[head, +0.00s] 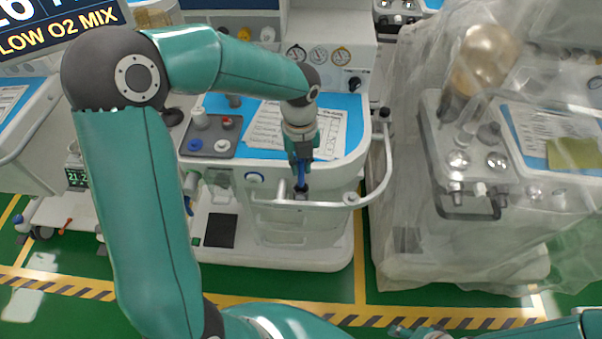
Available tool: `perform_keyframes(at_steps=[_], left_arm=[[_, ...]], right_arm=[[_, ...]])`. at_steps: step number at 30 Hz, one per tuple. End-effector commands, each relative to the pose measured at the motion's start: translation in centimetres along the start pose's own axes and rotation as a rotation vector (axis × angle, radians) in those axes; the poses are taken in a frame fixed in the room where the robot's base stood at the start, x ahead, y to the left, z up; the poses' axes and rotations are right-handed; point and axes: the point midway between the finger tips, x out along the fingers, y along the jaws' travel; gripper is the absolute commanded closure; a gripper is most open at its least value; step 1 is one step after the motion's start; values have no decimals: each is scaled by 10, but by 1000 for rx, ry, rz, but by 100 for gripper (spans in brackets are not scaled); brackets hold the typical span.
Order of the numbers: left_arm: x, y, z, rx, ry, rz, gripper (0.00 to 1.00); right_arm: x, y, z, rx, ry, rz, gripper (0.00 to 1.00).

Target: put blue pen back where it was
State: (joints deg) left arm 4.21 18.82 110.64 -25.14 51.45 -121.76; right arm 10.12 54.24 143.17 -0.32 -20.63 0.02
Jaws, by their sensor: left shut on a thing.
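The blue pen (301,175) is upright in my left gripper (301,161), which is shut on its upper part. The gripper points down in front of the middle cart's blue worktop. The pen's lower end meets a small dark holder (301,194) on the white front rail (270,203). I cannot tell whether the tip is inside it or just above it. My right arm shows only in part at the bottom right edge, with its gripper end (428,332) low in the picture; its jaws are too unclear to judge.
Printed sheets (296,132) lie on the blue worktop (350,108) behind the gripper. A grey tray (212,136) with knobs is to the left. A cart under clear plastic sheeting (480,185) stands at the right. Green floor (330,285) with striped tape lies in front.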

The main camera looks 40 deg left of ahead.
Motion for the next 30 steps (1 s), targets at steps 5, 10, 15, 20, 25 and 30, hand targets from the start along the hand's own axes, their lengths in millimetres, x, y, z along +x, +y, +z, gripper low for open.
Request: perform_keyframes(at_steps=[5, 10, 15, 20, 25, 30], left_arm=[[23, 1, -1, 1, 4, 3, 100], [41, 1, -1, -1, 3, 1, 100], [42, 1, 0, 0, 1, -1, 100], [44, 1, 0, 0, 1, 0, 100], [44, 1, 0, 0, 1, 0, 64], [44, 1, 0, -1, 1, 0, 59]], right_arm=[[1, 0, 0, 0, 0, 0, 57], [1, 0, 0, 0, 0, 0, 57], [1, 0, 0, 0, 0, 0, 57], [2, 1, 0, 0, 0, 0, 57], [2, 1, 0, 0, 0, 0, 57], [2, 1, 0, 0, 0, 0, 57]])
